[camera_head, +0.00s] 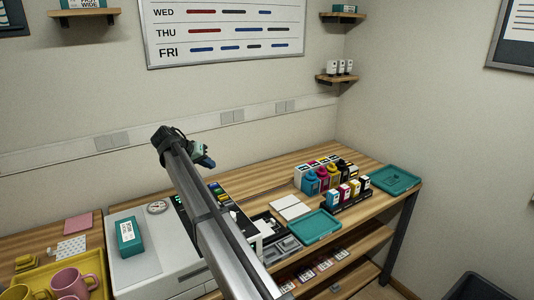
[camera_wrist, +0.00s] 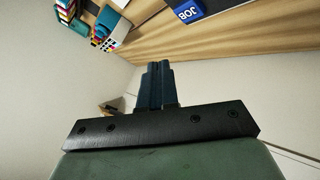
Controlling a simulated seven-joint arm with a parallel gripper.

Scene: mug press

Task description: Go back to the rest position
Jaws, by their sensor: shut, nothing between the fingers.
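My gripper (camera_head: 208,162) is raised above the bench at the middle of the head view, in front of the back wall. It holds nothing. In the wrist view its two dark blue fingers (camera_wrist: 157,72) are pressed together, with free space around them. The arm crosses the head view from the bottom to the gripper and hides part of the white machine (camera_head: 155,270) and its panel.
Pink mugs (camera_head: 68,281) stand in a yellow tray at lower left. A teal box (camera_head: 130,237) and round gauge (camera_head: 157,206) sit on the machine. To the right are teal trays (camera_head: 313,227) (camera_head: 396,179) and coloured bottles (camera_head: 321,175). The air around the gripper is clear.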

